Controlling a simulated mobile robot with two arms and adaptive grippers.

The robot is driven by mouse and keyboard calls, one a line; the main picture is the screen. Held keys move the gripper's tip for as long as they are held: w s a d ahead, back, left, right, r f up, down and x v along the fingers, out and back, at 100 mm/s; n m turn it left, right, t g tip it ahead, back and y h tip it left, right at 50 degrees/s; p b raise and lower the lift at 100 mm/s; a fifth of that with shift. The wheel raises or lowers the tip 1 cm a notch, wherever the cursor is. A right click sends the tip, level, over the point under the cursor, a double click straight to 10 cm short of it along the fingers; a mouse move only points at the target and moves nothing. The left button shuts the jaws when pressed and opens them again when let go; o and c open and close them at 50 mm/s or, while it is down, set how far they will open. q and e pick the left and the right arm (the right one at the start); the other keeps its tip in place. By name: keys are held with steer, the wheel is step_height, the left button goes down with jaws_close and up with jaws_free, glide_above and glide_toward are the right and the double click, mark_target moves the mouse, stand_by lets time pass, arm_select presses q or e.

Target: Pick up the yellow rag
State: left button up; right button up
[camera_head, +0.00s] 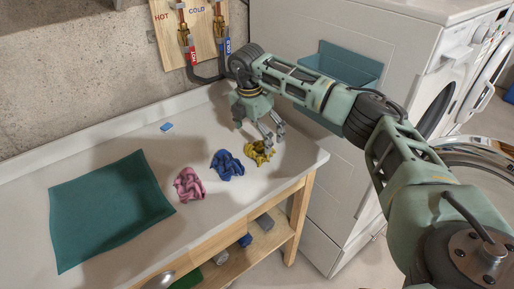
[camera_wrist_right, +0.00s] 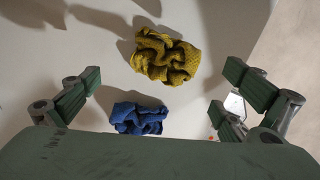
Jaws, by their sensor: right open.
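The yellow rag (camera_head: 259,152) lies crumpled on the white countertop, near its right end. It also shows in the right wrist view (camera_wrist_right: 166,55), beyond the fingers near the top middle. My right gripper (camera_head: 268,137) is open and empty, pointing down just above and beside the yellow rag in the head view. Whether a fingertip touches the rag I cannot tell. My left gripper is not in view.
A blue rag (camera_head: 227,165) and a pink rag (camera_head: 189,184) lie left of the yellow one. A teal mat (camera_head: 105,210) covers the counter's left part. A small blue block (camera_head: 166,127) lies near the wall. Pipes (camera_head: 191,55) and a white washing machine (camera_head: 462,75) stand behind and right.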

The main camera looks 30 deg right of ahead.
mark_target(259, 147)
steer(key=shift+s+d+f+p, duration=0.15)
steer(key=shift+s+f+p, duration=0.1)
steer(key=shift+f, duration=0.2)
steer(key=shift+s+d+f+p, duration=0.1)
steer(key=shift+f+p, duration=0.15)
steer(key=shift+f, duration=0.2)
steer(key=f, duration=0.2)
steer(key=shift+w+d+f+p, duration=0.1)
steer(key=shift+d+f+p, duration=0.1)
steer(key=shift+f+p, duration=0.15)
steer(key=shift+d+f, duration=0.1)
steer(key=shift+f, duration=0.4)
steer(key=shift+w, duration=0.1)
steer(key=c, duration=0.3)
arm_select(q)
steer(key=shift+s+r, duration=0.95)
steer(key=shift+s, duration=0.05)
arm_select(e)
steer(key=c, duration=0.7)
